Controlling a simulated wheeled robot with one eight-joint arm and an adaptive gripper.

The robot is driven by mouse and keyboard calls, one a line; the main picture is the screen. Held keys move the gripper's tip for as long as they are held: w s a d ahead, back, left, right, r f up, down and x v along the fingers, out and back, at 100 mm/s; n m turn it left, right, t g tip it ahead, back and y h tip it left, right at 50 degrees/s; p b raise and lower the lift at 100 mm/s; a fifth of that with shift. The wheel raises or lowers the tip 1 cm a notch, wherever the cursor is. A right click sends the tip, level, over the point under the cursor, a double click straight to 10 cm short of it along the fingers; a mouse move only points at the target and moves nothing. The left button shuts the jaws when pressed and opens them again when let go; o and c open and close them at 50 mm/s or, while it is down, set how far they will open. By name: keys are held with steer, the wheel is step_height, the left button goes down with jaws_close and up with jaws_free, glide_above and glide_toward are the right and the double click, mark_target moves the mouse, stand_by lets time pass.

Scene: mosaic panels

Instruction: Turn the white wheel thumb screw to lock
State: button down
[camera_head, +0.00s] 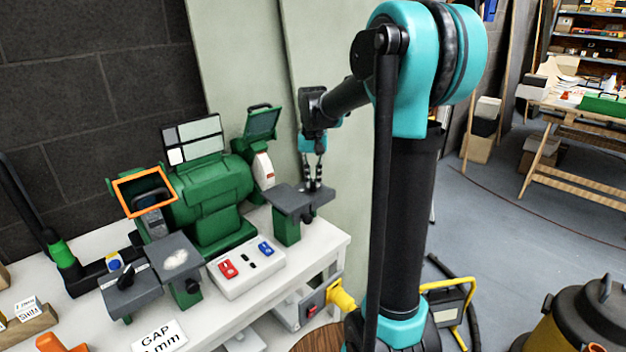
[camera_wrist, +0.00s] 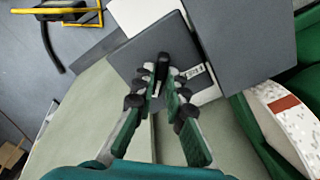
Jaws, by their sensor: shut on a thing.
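The bench grinder (camera_head: 212,195) is green and stands on the white workbench. Its white wheel (camera_head: 263,170) is on the right side; it also shows at the right of the wrist view (camera_wrist: 292,118). Beside it is a grey tool rest (camera_head: 290,200), whose flat plate (camera_wrist: 130,55) fills the upper middle of the wrist view. A small black thumb screw (camera_wrist: 163,63) stands on this plate. My gripper (camera_head: 313,186) reaches down to the rest. In the wrist view its fingertips (camera_wrist: 161,82) are closed around the thumb screw, hiding its lower part.
A second tool rest (camera_head: 175,258) and an orange-framed shield (camera_head: 144,190) are on the grinder's left. A white switch box (camera_head: 245,272) with red and blue switches sits in front. The bench's right edge is close to my arm.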

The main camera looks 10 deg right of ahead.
mark_target(313, 182)
stand_by(0.4)
steer(key=c, duration=1.6)
jaws_free()
steer(key=shift+o, duration=0.2)
step_height(313, 182, up, 12)
